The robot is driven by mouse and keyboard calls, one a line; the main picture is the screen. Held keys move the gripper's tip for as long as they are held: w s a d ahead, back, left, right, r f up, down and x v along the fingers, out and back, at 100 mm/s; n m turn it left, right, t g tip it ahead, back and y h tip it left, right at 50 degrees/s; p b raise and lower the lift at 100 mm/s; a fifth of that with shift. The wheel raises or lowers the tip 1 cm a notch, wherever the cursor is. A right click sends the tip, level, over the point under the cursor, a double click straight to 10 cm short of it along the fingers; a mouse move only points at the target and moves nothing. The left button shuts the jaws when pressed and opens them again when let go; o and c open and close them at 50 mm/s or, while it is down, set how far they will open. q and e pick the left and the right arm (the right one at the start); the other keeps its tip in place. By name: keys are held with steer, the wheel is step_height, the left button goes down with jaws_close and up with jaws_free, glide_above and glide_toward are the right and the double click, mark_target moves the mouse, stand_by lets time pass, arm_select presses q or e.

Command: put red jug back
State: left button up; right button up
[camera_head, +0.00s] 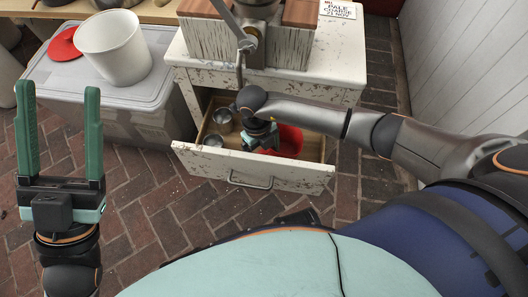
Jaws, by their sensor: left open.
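The red jug (291,143) is in the open drawer (250,172) of the white worn cabinet, toward the drawer's right side. My right arm comes in from the right, and its gripper (264,147) is at the drawer, beside the jug's left side. The wrist hides its fingers, so I cannot tell whether they touch the jug. Part of the jug is hidden behind the gripper and the arm. My left gripper (58,135) is open and empty, pointing up over the brick floor at the left.
Metal cups (222,121) stand in the drawer's left part. A grey lidded bin (135,105) beside the cabinet holds a white bucket (113,47) and a red lid (64,45). A metal-and-wood apparatus (293,42) and a sign (338,9) are on the cabinet top. A white wall (465,70) bounds the right.

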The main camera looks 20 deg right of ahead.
step_height(320, 180, up, 8)
steer(key=w+p, duration=0.1)
steer(key=p, duration=0.2)
steer(key=shift+a+f, duration=0.2)
steer(key=shift+a, duration=0.05)
steer(key=shift+w+a, duration=0.1)
